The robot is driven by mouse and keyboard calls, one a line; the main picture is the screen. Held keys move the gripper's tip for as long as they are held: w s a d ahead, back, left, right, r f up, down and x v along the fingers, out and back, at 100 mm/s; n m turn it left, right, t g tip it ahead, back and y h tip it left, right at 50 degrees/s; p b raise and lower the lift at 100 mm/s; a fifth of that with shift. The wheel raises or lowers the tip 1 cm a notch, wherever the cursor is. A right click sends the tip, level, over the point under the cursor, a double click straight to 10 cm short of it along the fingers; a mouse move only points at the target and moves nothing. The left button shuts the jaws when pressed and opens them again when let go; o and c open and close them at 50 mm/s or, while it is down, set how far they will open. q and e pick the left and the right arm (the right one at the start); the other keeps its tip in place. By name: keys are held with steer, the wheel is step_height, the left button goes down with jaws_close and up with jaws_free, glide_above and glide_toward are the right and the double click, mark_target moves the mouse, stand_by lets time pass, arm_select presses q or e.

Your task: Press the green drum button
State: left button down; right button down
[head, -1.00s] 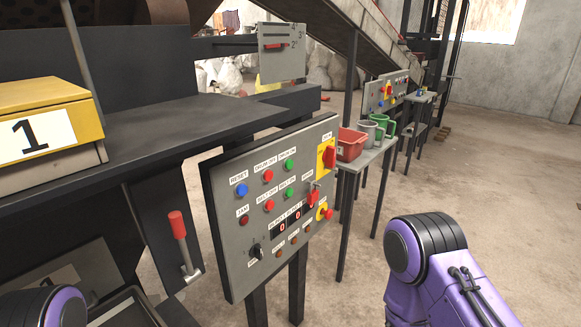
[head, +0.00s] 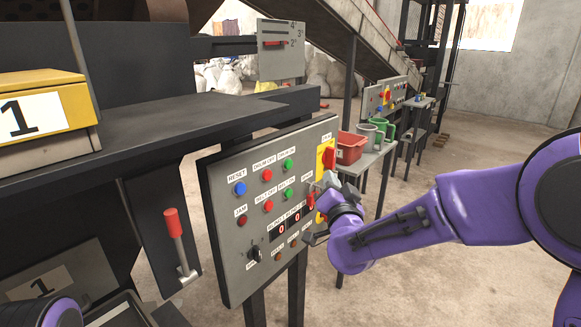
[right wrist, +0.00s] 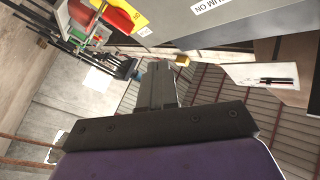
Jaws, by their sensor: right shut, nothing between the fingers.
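The green drum button (head: 288,165) is the upper green button on the grey control panel (head: 228,262), under a white label, right of a red button (head: 267,176). A second green button (head: 289,194) sits below it. My right gripper (head: 327,181) is at the panel's right side, lower and to the right of the green drum button, apart from it. In the right wrist view its fingers (right wrist: 157,84) are together and empty, and the green button does not show there. My left gripper is out of view.
A red rotary switch (head: 329,158) on a yellow plate is close to my right gripper. A red-handled lever (head: 174,232) stands left of the panel. A red bin (head: 350,147) and mugs stand on a small table behind.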

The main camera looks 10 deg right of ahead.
mark_target(288, 164)
steer(key=shift+w, duration=0.15)
steer(key=w+a+p, duration=0.1)
steer(key=w+a, duration=0.4)
steer(key=w, duration=0.1)
steer(key=shift+w+a, duration=0.2)
steer(key=shift+w, duration=0.2)
steer(key=shift+w, duration=0.1)
stand_by(1.9)
steer(key=shift+w+a, duration=0.2)
steer(key=shift+a, duration=0.05)
